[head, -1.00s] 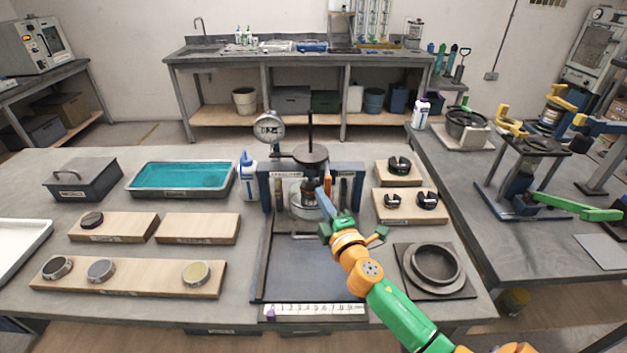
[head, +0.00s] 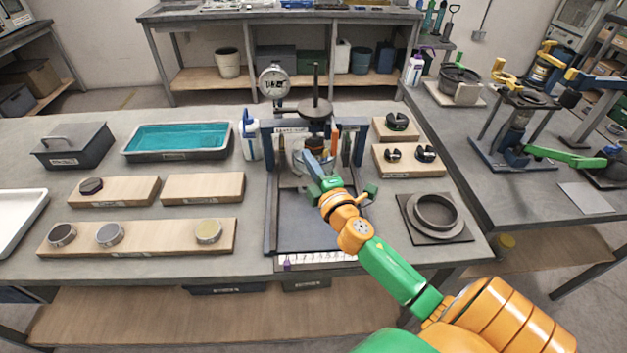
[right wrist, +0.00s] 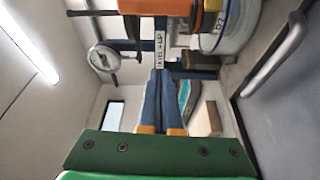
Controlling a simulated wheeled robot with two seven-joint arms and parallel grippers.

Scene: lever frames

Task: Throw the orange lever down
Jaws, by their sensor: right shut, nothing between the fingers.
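The orange lever (head: 335,138) is a short upright orange piece on the dark press-like frame (head: 270,215), just below its round top plate (head: 315,110). Orange also shows at the top of the right wrist view (right wrist: 213,18), close to the fingers. My right gripper (head: 308,157) has blue fingers that are shut and empty. It is in front of the lever and slightly left of it. In the right wrist view the closed fingers (right wrist: 159,76) point at the frame. Contact with the lever cannot be told. My left gripper is not in view.
A dial gauge (head: 273,82) stands up at the frame's left. A spray bottle (head: 250,137) is beside it. Wooden blocks (head: 408,160) and a ring on a plate (head: 435,214) lie to the right. A teal tray (head: 178,140) and boards are left. The frame's front floor is clear.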

